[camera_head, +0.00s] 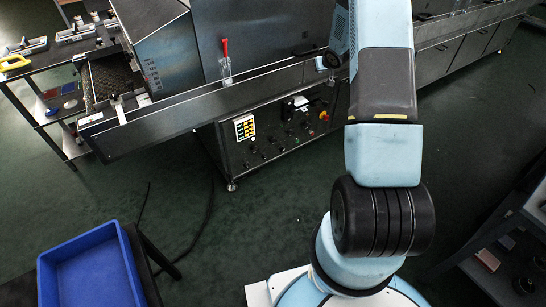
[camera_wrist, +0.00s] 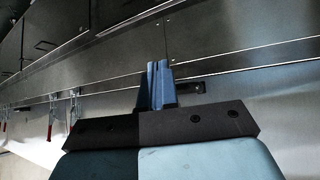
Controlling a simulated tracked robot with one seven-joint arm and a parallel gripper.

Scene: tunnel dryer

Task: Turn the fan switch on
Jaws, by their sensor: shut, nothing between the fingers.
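The dryer's control panel (camera_head: 270,143) is on the dark lower front of the machine in the head view. It carries several small dark knobs or switches, a white plate with yellow and green markings (camera_head: 243,127) and a red button on yellow (camera_head: 323,116). I cannot tell which control is the fan switch. In the wrist view my gripper (camera_wrist: 157,70) shows blue fingers, shut and empty, before a dark metal surface. No control panel is recognisable there. In the head view the fingers cannot be made out; my arm rises to the right of the panel.
A blue tray (camera_head: 92,270) is at lower left. Shelves (camera_head: 500,255) stand at right. The green floor before the panel is mostly clear.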

